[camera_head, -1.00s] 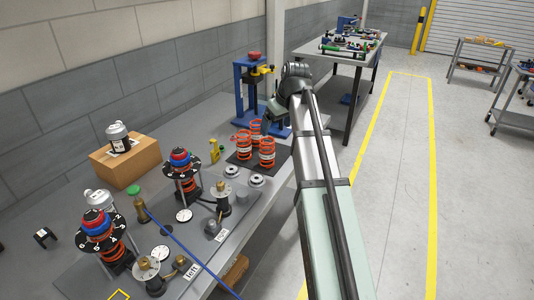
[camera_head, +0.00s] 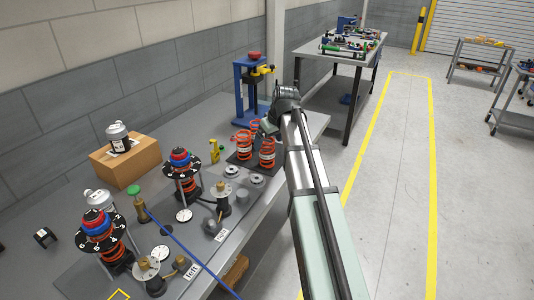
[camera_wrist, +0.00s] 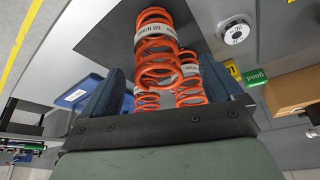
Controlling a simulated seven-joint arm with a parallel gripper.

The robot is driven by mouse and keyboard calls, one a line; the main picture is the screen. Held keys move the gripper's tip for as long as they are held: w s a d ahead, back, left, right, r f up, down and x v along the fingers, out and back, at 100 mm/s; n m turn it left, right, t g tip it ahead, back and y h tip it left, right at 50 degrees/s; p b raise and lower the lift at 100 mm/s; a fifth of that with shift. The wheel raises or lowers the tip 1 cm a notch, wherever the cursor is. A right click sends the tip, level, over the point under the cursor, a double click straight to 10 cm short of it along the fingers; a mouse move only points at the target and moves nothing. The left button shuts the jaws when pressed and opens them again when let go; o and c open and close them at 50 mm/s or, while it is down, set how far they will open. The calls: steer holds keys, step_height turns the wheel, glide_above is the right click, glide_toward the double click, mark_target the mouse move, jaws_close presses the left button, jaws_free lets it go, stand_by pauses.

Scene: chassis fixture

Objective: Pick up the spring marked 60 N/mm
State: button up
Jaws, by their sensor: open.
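Three orange coil springs with white label bands stand upright on a dark mat (camera_head: 240,164) in the head view. In the wrist view, the largest-looking spring (camera_wrist: 157,45) has an upside-down label that appears to read 60 N/mm. It appears to be the front right spring (camera_head: 267,153) in the head view. My gripper (camera_head: 267,128) is above and behind this spring. In the wrist view my gripper (camera_wrist: 163,72) is open, with the springs seen between its dark fingers. The other two springs (camera_wrist: 191,88) are partly hidden behind the gripper body. No contact is visible.
A blue press (camera_head: 243,90) stands behind the springs. Grey round parts (camera_head: 257,179) and a yellow item (camera_head: 214,151) are near the mat. Spring assemblies (camera_head: 183,175), a blue cable and a cardboard box (camera_head: 125,160) occupy the bench to the left.

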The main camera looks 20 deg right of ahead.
steer(key=shift+d+x, duration=0.1)
steer(key=shift+x, duration=1.15)
steer(key=shift+d+x, duration=0.15)
steer(key=shift+x, duration=1.05)
steer(key=shift+c, duration=0.4)
steer(key=c, duration=1.3)
